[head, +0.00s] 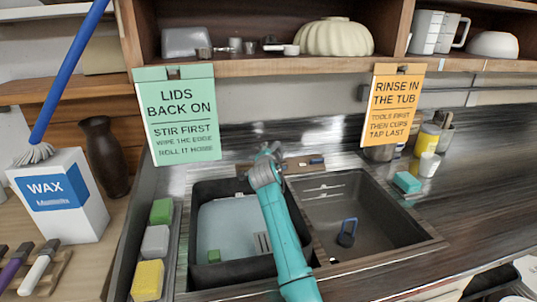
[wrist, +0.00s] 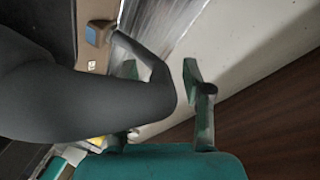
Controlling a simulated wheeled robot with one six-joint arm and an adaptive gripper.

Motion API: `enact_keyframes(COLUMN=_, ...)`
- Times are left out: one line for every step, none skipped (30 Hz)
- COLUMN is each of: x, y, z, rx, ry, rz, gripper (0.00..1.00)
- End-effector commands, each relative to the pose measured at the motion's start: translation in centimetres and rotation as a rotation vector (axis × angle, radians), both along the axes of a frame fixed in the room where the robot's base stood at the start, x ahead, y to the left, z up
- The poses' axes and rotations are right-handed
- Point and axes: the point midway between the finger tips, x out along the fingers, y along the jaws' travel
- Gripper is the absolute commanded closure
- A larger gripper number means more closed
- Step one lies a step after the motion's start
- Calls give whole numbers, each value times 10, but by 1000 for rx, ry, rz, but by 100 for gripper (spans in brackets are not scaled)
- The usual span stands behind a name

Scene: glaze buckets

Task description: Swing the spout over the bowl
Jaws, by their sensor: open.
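The dark grey, curved spout (wrist: 80,95) crosses the wrist view from the left, and its rounded bend lies between the two fingers of my gripper (wrist: 160,75). The fingers are apart, one on each side, and not closed on it. In the head view my gripper (head: 266,158) is behind the sink, and my wrist and arm hide the spout there. A dark, square-rimmed bowl (head: 204,187) with a pale inside fills the left sink basin, partly covered by my arm. Which basin the spout points at cannot be told.
The right sink basin (head: 375,205) holds a blue-handled item (head: 347,232). Sponges (head: 155,240) line the left edge. Signs (head: 180,115) hang from the shelf above. A teal block (head: 406,182) and cups stand at right. The right counter front is clear.

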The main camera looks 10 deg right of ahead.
Motion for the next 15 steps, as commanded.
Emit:
enact_keyframes(x=0, y=0, z=0, rx=0, ry=0, rz=0, gripper=50)
enact_keyframes(x=0, y=0, z=0, rx=0, ry=0, rz=0, gripper=50)
enact_keyframes(x=0, y=0, z=0, rx=0, ry=0, rz=0, gripper=50)
enact_keyframes(x=0, y=0, z=0, rx=0, ry=0, rz=0, gripper=58)
enact_keyframes(x=0, y=0, z=0, rx=0, ry=0, rz=0, gripper=66)
enact_keyframes(x=0, y=0, z=0, rx=0, ry=0, rz=0, gripper=76)
enact_keyframes(x=0, y=0, z=0, rx=0, ry=0, rz=0, gripper=83)
enact_keyframes(x=0, y=0, z=0, rx=0, ry=0, rz=0, gripper=90)
enact_keyframes(x=0, y=0, z=0, rx=0, ry=0, rz=0, gripper=100)
enact_keyframes(x=0, y=0, z=0, rx=0, ry=0, rz=0, gripper=100)
enact_keyframes(x=0, y=0, z=0, rx=0, ry=0, rz=0, gripper=100)
enact_keyframes(x=0, y=0, z=0, rx=0, ry=0, rz=0, gripper=100)
enact_keyframes(x=0, y=0, z=0, rx=0, ry=0, rz=0, gripper=100)
enact_keyframes(x=0, y=0, z=0, rx=0, ry=0, rz=0, gripper=100)
enact_keyframes(x=0, y=0, z=0, rx=0, ry=0, rz=0, gripper=100)
